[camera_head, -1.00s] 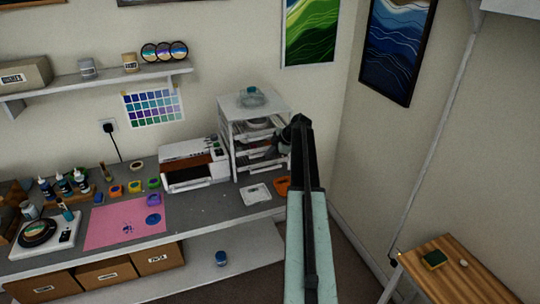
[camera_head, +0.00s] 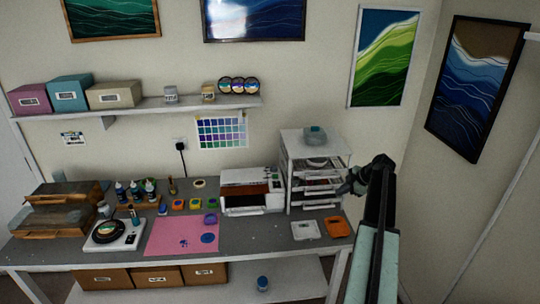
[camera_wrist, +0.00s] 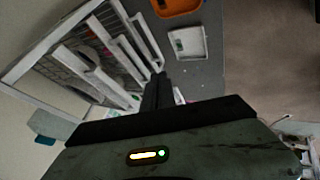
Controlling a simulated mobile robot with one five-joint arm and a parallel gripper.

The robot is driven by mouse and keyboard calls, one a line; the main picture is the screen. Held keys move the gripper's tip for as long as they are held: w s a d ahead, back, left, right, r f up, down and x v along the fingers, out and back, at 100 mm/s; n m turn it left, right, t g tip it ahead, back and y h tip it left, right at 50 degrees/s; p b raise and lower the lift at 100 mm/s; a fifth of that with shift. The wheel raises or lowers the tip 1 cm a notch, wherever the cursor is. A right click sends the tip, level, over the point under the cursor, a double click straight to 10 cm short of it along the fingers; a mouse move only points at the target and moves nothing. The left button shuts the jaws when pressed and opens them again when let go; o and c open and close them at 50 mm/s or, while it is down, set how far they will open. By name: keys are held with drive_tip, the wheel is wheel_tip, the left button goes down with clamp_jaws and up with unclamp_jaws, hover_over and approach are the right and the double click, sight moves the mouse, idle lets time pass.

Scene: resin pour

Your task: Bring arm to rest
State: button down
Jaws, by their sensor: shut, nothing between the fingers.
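My gripper (camera_head: 346,188) shows at the end of my dark and pale green arm, on the right side of the head view. It is shut and empty. It hangs in the air in front of the right side of the white drawer rack (camera_head: 286,188). In the wrist view the closed fingers (camera_wrist: 158,92) point toward the worktop, with the rack's open shelves (camera_wrist: 95,60) at the left. The fingertips look dark and small, and no object sits between them.
A white tray (camera_head: 305,230) and an orange tray (camera_head: 337,227) lie on the grey bench (camera_head: 130,256) below my gripper. A white printer-like box (camera_head: 250,190) stands left of the rack. A pink mat (camera_head: 180,237) lies further left. Bare wall and floor lie to the right.

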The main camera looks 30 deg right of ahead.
drive_tip(key=w+a+f+n+y+b, duration=0.1)
drive_tip(key=w+a+f+b, duration=0.1)
drive_tip(key=w+a, duration=0.35)
drive_tip(key=w+a+f+n+g+b, duration=0.1)
drive_tip(key=w+a+f, duration=0.1)
drive_tip(key=a, duration=0.6)
drive_tip(key=w+a+f+n+y+b, duration=0.1)
drive_tip(key=w+a+b, duration=0.1)
drive_tip(key=w+a, duration=0.3)
drive_tip(key=s+a+f+n+g+b, duration=0.1)
drive_tip(key=a+f+b, duration=0.15)
drive_tip(key=a, duration=0.85)
drive_tip(key=s+a+f+n+g+b, duration=0.15)
drive_tip(key=a+f, duration=0.25)
drive_tip(key=a, duration=0.7)
drive_tip(key=s+a+f+m+g+h+b, duration=0.1)
drive_tip(key=s+a+f+m+b, duration=0.15)
drive_tip(key=s+a, duration=0.45)
drive_tip(key=s+a+f+m+g+h+b, duration=0.15)
drive_tip(key=s+a+f, duration=0.25)
drive_tip(key=a, duration=0.6)
drive_tip(key=s+d+m+g+h, duration=0.1)
drive_tip(key=s+m, duration=0.6)
drive_tip(key=m, duration=0.7)
drive_tip(key=shift+s+d+f+h+b, duration=0.2)
drive_tip(key=shift+d+h+b, duration=0.15)
drive_tip(key=shift+d, duration=0.5)
